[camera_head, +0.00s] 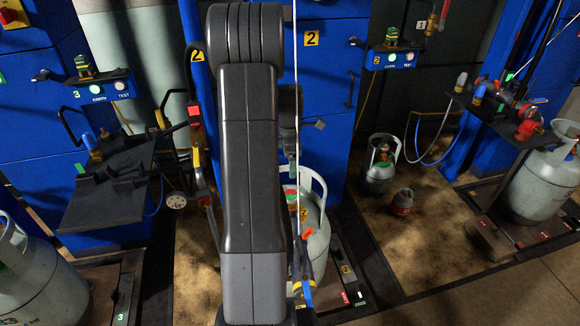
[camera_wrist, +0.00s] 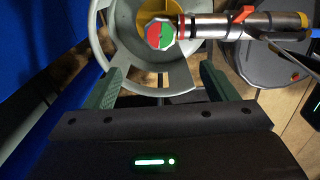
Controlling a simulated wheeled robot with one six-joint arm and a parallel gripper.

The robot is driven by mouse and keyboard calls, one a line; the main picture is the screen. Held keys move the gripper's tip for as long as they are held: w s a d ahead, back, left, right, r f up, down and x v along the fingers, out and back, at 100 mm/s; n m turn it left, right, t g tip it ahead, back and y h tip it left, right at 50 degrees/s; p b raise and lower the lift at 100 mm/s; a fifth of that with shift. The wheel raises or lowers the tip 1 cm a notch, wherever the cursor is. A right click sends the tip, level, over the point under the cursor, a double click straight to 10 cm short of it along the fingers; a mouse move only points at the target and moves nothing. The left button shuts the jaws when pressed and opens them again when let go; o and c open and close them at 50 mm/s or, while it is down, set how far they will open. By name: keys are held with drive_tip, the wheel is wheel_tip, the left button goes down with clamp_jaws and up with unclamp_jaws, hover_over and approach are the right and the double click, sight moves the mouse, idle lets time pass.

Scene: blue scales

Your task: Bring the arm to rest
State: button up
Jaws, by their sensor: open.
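My arm (camera_head: 250,160) stands upright in the middle of the head view and hides my gripper there. In the wrist view my gripper (camera_wrist: 161,72) is open, its two green fingers apart with nothing held between them. Beyond the fingers is the grey collar of a gas cylinder (camera_wrist: 120,57), with a red and green octagonal knob (camera_wrist: 161,34) at its middle. A silver filling head (camera_wrist: 238,25) reaches the knob from the right. In the head view a grey cylinder (camera_head: 317,245) stands partly hidden behind my arm.
A dark shelf (camera_head: 110,185) is at the left, with a grey cylinder (camera_head: 35,275) below it. A scale platform with a large cylinder (camera_head: 540,180) is at the right. A small cylinder (camera_head: 379,170) and a reddish one (camera_head: 402,202) stand on the floor. Blue cabinets line the back.

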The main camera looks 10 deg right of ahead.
sight(290, 195)
idle(0.3)
wheel_tip(290, 195, down, 14)
drive_tip(key=shift+r+b, duration=0.1)
drive_tip(key=shift+b, duration=1.1)
drive_tip(key=shift+r, duration=0.1)
drive_tip(key=shift+f, duration=0.45)
drive_tip(key=shift+r+m, duration=0.35)
drive_tip(key=shift+m, duration=0.55)
drive_tip(key=m, duration=0.4)
drive_tip(key=shift+m, duration=0.3)
drive_tip(key=m, duration=0.4)
drive_tip(key=shift+w+m+b, duration=0.1)
drive_tip(key=shift+m+b, duration=0.2)
drive_tip(key=m, duration=0.5)
drive_tip(key=shift+d+m+b, duration=0.15)
drive_tip(key=shift+m+b, duration=0.15)
drive_tip(key=m, duration=0.5)
drive_tip(key=shift+b, duration=0.35)
